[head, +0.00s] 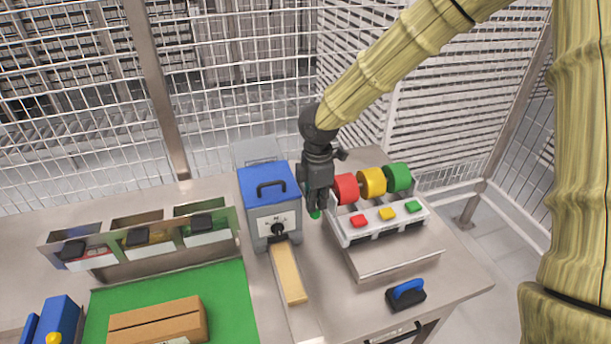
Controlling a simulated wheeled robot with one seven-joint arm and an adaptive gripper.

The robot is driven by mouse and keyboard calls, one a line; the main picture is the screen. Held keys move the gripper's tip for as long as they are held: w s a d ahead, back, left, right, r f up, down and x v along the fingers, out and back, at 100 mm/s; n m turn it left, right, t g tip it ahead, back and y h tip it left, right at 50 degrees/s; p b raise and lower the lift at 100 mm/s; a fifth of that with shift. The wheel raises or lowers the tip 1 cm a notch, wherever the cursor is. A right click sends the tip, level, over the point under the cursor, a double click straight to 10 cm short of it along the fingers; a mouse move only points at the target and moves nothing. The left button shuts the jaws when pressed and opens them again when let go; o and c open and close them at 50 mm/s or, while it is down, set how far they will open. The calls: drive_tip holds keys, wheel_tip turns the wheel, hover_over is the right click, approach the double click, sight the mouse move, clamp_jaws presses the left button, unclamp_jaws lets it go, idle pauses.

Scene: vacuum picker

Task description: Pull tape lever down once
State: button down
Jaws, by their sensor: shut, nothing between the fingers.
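The tape machine (268,212) is a grey box with a blue top, a dark carry handle and a black knob on its front. A tan strip (289,275) runs out of its front toward the table's near edge. My gripper (317,207) points down just right of the machine, its fingers shut and empty. A small green tip (315,214) shows at the fingertips; it may be the end of the tape lever, but the rest is hidden behind my gripper. I cannot tell whether my fingers touch it.
Right of my gripper stands a rack with red (344,188), yellow and green rolls and matching buttons. A blue-handled tool (406,293) lies in front. Left are bins (136,240) and a cardboard box (158,322) on a green mat (232,300). Wire fencing stands behind.

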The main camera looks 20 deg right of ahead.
wheel_tip(320, 180, up, 7)
drive_tip(key=w+p, duration=0.2)
drive_tip(key=p, duration=0.3)
drive_tip(key=shift+w+r+p, duration=0.2)
drive_tip(key=shift+w+p, duration=0.15)
drive_tip(key=shift+w, duration=0.05)
wheel_tip(320, 180, up, 6)
drive_tip(key=p, duration=0.4)
drive_tip(key=shift+a, duration=0.1)
idle(1.4)
